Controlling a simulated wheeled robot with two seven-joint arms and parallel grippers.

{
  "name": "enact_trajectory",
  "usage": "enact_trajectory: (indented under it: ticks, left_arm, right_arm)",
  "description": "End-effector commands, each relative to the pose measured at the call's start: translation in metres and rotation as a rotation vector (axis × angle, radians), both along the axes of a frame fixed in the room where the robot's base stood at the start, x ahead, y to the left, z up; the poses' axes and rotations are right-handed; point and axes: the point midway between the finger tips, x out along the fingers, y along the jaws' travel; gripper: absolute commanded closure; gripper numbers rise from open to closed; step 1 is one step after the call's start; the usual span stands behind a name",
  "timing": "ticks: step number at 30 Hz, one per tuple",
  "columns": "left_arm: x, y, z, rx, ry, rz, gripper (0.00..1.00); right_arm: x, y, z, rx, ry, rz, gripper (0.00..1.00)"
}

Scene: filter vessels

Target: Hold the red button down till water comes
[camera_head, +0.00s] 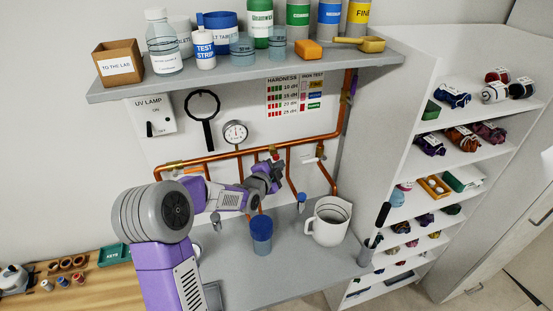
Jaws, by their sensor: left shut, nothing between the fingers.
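My left gripper (276,174) is shut and empty, at the copper pipework on the back panel. My purple and grey left arm reaches to it from the lower left. A small reddish part (274,152) shows just above the gripper; it is too small to tell whether it is the red button, or whether the gripper touches it. Below the gripper, a blue filter vessel (261,230) stands on the grey counter. A white jug (328,221) stands to its right. Small taps hang from the pipes, one (301,199) right of the gripper. My right gripper is out of view.
A grey shelf (250,72) with bottles, tubs and a cardboard box (118,62) overhangs the panel. A white shelf unit (400,160) borders the counter at right.

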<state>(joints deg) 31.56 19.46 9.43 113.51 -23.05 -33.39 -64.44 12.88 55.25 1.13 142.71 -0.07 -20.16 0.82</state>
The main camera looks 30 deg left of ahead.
Motion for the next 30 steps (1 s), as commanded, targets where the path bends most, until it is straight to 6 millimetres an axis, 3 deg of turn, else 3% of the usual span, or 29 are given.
enact_trajectory:
  ticks: [30]
  left_arm:
    - [0.0056,0.0065,-0.0001,0.0,0.0,0.0,1.0]
  right_arm:
    - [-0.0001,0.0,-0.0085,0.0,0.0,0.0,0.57]
